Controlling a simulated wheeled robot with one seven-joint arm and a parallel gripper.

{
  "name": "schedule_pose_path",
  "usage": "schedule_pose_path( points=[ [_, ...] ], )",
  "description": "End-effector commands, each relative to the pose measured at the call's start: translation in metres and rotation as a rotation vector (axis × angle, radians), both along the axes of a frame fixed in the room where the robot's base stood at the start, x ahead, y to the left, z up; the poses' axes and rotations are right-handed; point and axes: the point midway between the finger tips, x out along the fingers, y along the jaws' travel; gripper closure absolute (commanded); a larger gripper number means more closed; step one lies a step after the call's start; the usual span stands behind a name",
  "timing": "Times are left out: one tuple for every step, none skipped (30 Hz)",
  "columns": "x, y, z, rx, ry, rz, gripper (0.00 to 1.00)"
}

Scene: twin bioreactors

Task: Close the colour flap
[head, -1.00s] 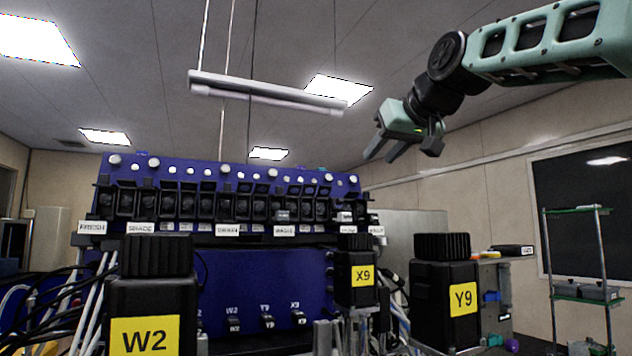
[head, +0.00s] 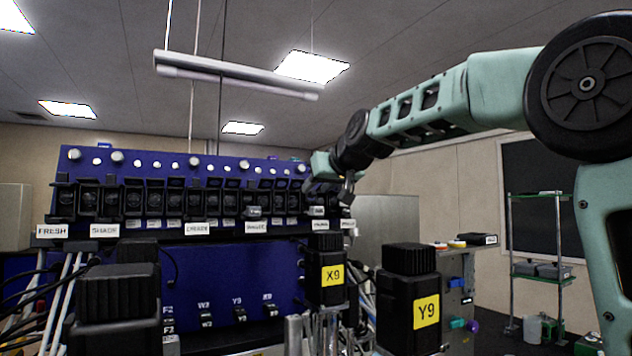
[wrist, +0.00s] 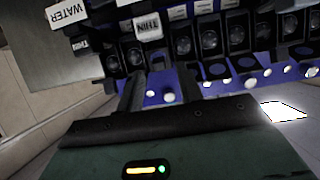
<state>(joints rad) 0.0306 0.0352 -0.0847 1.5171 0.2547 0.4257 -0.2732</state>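A blue panel (head: 180,167) carries a row of black flap housings with white labels below. I cannot read which label, if any, says colour. One flap (head: 254,211) juts out lower than its neighbours, and another (head: 318,211) juts out below my gripper. My gripper (head: 335,190) is at the right end of the row, partly hidden by the arm. In the wrist view its two dark fingers (wrist: 160,88) stand apart, with blue panel and a white knob between them. I cannot tell whether a finger touches a flap.
Cables (head: 60,305) hang at the left. A hanging lamp bar (head: 235,75) is above. A glass-shelved rack (head: 540,232) stands at the right.

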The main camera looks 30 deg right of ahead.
Motion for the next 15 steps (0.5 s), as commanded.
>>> schedule_pose_path(
  points=[
    [0.0053, 0.0, -0.0007, 0.001, 0.002, 0.0, 0.64],
    [0.0075, 0.0, -0.0017, 0.001, 0.001, 0.0, 0.64],
    [0.0102, -0.0001, -0.0031, 0.001, 0.001, 0.0, 0.64],
    [0.0118, -0.0001, -0.004, 0.001, 0.0, 0.0, 0.64],
    [0.0129, -0.0001, -0.0047, 0.0, 0.0, 0.0, 0.64],
    [0.0139, -0.0001, -0.0053, 0.0, 0.0, 0.0, 0.64],
    [0.0143, -0.0002, -0.0056, 0.0, 0.0, 0.0, 0.64],
    [0.0146, -0.0003, -0.006, 0.0, 0.0, 0.0, 0.64],
    [0.0148, -0.0002, -0.0061, 0.0, -0.001, 0.0, 0.64],
    [0.0148, -0.0002, -0.0063, 0.0, -0.001, 0.0, 0.64],
    [0.0148, -0.0002, -0.0063, 0.0, -0.001, 0.0, 0.64],
    [0.0147, -0.0002, -0.0063, 0.0, -0.001, 0.0, 0.64],
    [0.0147, -0.0002, -0.0063, 0.0, -0.001, 0.0, 0.64],
    [0.0147, -0.0002, -0.0063, 0.0, -0.001, 0.0, 0.64],
    [0.0146, -0.0002, -0.0063, 0.0, -0.001, 0.0, 0.69]
  ],
)
